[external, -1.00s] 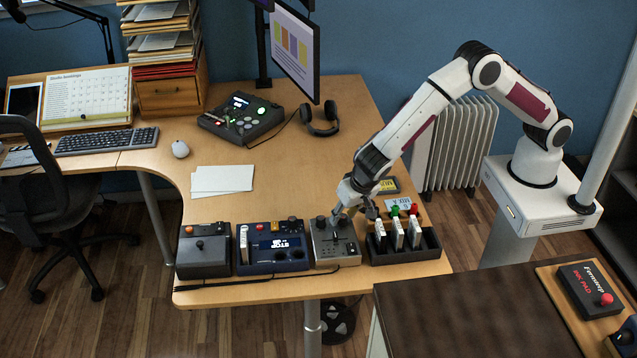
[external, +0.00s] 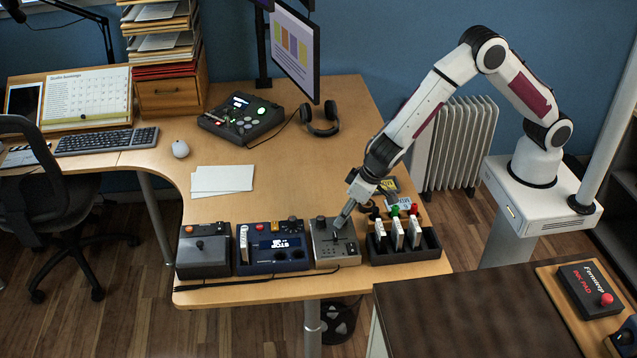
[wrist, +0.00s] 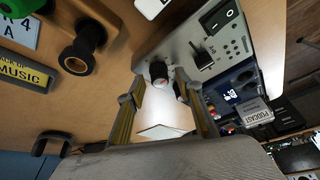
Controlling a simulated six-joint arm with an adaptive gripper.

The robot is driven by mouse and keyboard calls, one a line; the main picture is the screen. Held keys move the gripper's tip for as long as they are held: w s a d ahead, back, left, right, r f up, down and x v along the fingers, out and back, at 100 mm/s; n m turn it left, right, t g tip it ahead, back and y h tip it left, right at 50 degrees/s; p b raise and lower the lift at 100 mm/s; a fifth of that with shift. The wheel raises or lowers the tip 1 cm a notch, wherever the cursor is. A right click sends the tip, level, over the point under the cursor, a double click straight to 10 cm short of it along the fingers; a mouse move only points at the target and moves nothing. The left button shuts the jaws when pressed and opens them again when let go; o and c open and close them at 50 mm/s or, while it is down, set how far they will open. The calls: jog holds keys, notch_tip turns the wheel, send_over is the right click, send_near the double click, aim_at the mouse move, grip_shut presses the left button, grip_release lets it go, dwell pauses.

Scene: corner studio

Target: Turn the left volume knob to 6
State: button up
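The grey mixer box (external: 336,252) stands at the front of the desk. One dark round knob (external: 320,222) shows at its back left; the other is hidden by my gripper. In the wrist view two knobs show: a right-hand one (wrist: 180,88), partly hidden by a finger, and a left-hand one (wrist: 158,72). The view is turned around, so the right-hand one appears to be the left volume knob. My gripper (wrist: 164,92) is open, its fingertips apart, above the box's back edge. Contact with a knob cannot be told. The number scale is unreadable.
A black rack (external: 430,246) with several cartridges stands right of the mixer. A blue console (external: 275,262) with a display and a grey joystick box (external: 203,262) stand to the left. Desk behind the mixer is mostly clear, with white sheets (external: 222,179) farther back left.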

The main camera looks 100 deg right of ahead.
jog(key=shift+d+n+t+y, duration=0.15)
jog(key=shift+n+y, duration=0.25)
jog(key=shift+n, duration=0.7)
jog(key=shift+n+t+y, duration=0.15)
jog(key=shift+n+y, duration=0.25)
jog(key=shift+n, duration=0.7)
jog(key=shift+d+n+y, duration=0.1)
jog(key=shift+n+y, duration=0.8)
jog(key=shift+n, duration=1.2)
jog(key=a+v, duration=0.1)
jog(key=v, duration=0.7)
jog(key=s+f+m+g, duration=0.1)
jog(key=s+f+g, duration=0.1)
jog(key=s, duration=0.4)
jog(key=s+d+r+m+g, duration=0.1)
jog(key=s+r, duration=1.1)
jog(key=s, duration=0.4)
jog(key=shift+d+r, duration=0.2)
jog(key=shift+d, duration=0.15)
